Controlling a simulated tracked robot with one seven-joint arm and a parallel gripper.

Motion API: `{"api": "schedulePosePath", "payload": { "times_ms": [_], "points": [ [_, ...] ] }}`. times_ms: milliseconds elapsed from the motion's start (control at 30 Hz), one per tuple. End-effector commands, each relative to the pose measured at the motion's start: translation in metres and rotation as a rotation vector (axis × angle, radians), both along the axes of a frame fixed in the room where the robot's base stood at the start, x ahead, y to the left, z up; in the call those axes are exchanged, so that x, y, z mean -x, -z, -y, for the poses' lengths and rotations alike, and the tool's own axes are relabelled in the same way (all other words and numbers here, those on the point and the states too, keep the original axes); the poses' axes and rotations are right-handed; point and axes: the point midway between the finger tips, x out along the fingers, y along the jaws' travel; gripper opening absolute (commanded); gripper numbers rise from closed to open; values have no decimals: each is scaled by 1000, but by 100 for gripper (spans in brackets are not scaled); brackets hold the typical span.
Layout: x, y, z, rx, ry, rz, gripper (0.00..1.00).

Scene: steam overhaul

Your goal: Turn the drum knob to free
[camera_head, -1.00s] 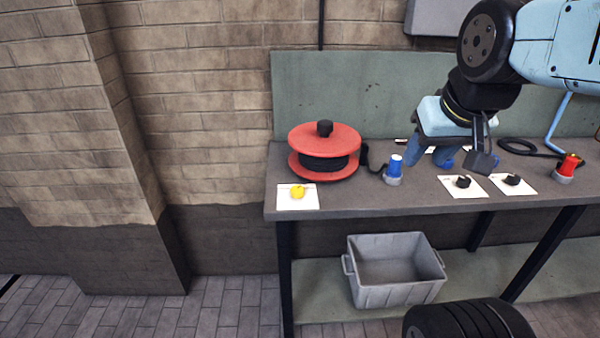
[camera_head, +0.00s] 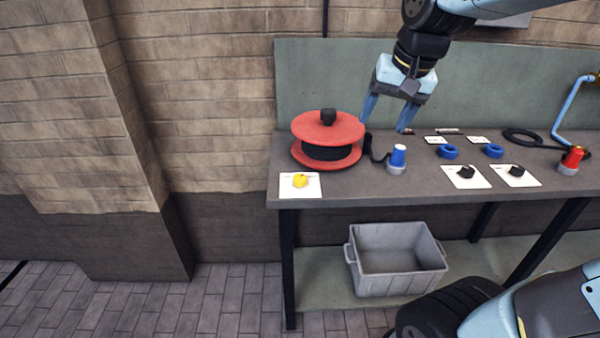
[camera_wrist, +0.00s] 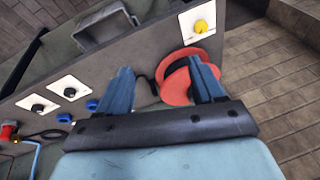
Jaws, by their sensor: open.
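The drum is a red reel (camera_head: 328,140) with black winding and a black hub on top, at the left end of the bench. A yellow knob (camera_head: 300,180) sits on a white plate at the bench's front left corner, in front of the drum. In the wrist view the yellow knob (camera_wrist: 201,26) is at the top and the red drum (camera_wrist: 178,88) is partly behind a finger. My gripper (camera_head: 388,115) is open and empty, pointing down above the bench, right of the drum and behind the blue-topped connector. The knob's markings are too small to read.
A blue-topped connector (camera_head: 397,160) on a black cable stands right of the drum. Two black knobs (camera_head: 465,172) on white plates, blue rings (camera_head: 448,151) and a red valve-like fitting (camera_head: 572,160) are farther right. A grey bin (camera_head: 397,262) sits on the lower shelf.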

Motion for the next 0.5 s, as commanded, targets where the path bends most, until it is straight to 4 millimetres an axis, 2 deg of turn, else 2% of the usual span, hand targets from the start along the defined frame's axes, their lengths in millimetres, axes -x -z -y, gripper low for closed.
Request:
{"api": "schedulePosePath", "payload": {
  "times_ms": [33, 200, 500],
  "points": [
    [-13, 5, -8, -10, 15, -31, 67],
    [-53, 20, -31, -33, 94, -119, 67],
    [-116, 61, -86, -9, 248, -252, 67]
  ]
}}
